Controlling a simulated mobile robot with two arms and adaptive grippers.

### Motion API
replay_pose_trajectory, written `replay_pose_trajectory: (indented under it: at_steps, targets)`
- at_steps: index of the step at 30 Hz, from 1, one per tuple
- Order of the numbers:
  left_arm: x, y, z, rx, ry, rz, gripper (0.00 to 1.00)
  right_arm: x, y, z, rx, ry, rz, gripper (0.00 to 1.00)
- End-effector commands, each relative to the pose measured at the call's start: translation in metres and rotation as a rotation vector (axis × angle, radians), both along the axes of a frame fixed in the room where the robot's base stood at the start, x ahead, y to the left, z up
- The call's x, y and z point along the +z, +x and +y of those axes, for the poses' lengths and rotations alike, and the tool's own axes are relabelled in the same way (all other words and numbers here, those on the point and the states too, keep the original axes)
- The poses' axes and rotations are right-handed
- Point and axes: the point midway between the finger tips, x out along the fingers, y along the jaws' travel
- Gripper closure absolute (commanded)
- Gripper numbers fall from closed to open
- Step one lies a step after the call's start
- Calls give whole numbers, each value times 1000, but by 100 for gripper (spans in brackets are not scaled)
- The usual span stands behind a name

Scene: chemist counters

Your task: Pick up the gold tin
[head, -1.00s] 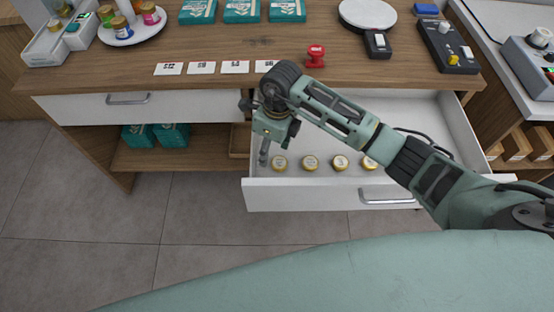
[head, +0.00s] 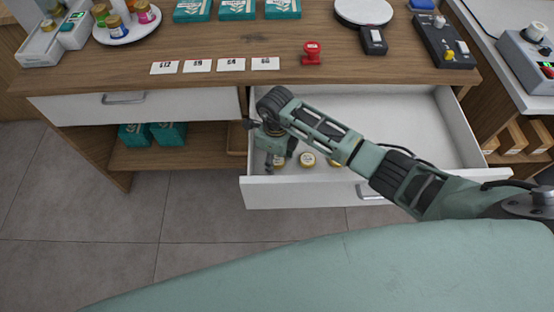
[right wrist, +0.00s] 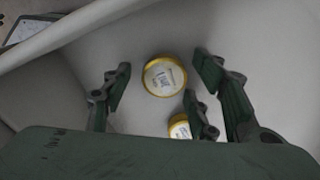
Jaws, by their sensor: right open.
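Gold tins stand in the open drawer (head: 400,120). In the head view one tin (head: 279,160) is partly covered by my right gripper (head: 269,162), and another tin (head: 307,159) stands to its right. A third tin (head: 334,162) is partly hidden by my right arm. In the right wrist view a round gold tin (right wrist: 165,77) with a pale labelled lid shows between and just beyond the open fingers of my right gripper (right wrist: 158,88). A second tin (right wrist: 179,127) is partly hidden behind a finger. My right gripper holds nothing. My left gripper is out of view.
The drawer's front (head: 300,193) and side walls border the space around my right gripper. The wooden counter (head: 200,85) above carries price cards, a red stamp (head: 312,53), teal boxes and a round tray (head: 127,28). The back right of the drawer is clear.

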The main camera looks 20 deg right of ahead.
Motion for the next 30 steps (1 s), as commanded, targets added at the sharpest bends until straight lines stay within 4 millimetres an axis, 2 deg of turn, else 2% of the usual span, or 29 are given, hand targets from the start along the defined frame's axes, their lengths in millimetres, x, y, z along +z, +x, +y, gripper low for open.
replay_pose_trajectory:
  at_steps: [2, 15, 23, 26, 30]
  targets:
    - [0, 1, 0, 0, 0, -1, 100, 0, 0, 0, 0, 0, 0, 50]
    - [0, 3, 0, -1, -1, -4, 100, 0, 0, 0, -1, 0, 0, 88]
    - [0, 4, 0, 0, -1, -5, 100, 4, 1, 0, -1, 0, -1, 88]
    - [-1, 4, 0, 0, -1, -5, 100, 16, 1, 0, 1, 2, -3, 88]
    - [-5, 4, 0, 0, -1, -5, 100, 43, 2, -1, 1, 0, -6, 88]
